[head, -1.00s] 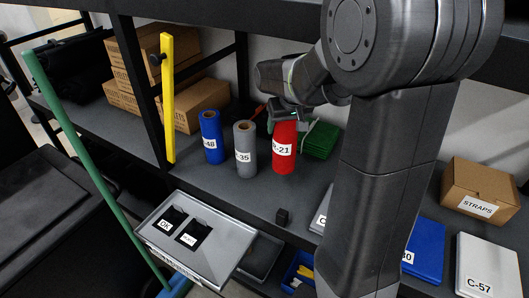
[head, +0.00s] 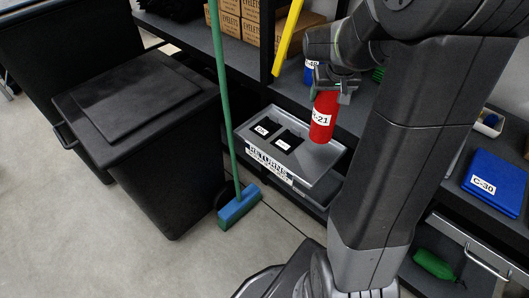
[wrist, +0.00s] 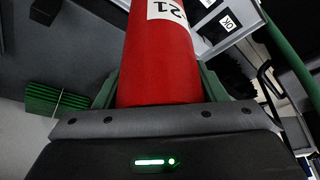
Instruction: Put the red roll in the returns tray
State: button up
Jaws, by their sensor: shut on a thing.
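The red roll (head: 324,115) with a white label ending in 21 hangs upright from my gripper (head: 333,88). My gripper is shut on its upper end. In the wrist view the red roll (wrist: 160,55) fills the middle, between the green fingers. The returns tray (head: 318,168) is a grey tray with a RETURNS label on its front, fixed at the shelf's front edge. The roll's lower end appears over or just in front of the tray's right part; its exact height above the tray cannot be told. Two black labelled items (head: 267,127) lie in the tray's left part.
A green-handled broom (head: 223,95) with a blue head stands just left of the tray. A big black bin (head: 140,140) is further left. A blue roll (head: 311,72) is on the shelf behind my gripper. A blue C-30 box (head: 495,183) lies to the right.

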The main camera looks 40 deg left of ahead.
aim_at(329, 106)
jog(key=f, duration=0.4)
jog(key=f+b, duration=0.1)
jog(key=f, duration=0.1)
jog(key=shift+s+a, duration=0.1)
jog(key=shift+s, duration=0.2)
jog(key=shift+f, duration=2.15)
jog(key=shift+f+b, duration=0.1)
jog(key=shift+b, duration=0.25)
jog(key=o, duration=1.7)
jog(key=shift+o, duration=0.2)
jog(key=shift+r, duration=0.25)
jog(key=p+v, duration=0.1)
jog(key=v, duration=1)
jog(key=shift+s+r+p, duration=0.2)
jog(key=shift+r+p, duration=0.1)
jog(key=shift+p, duration=0.1)
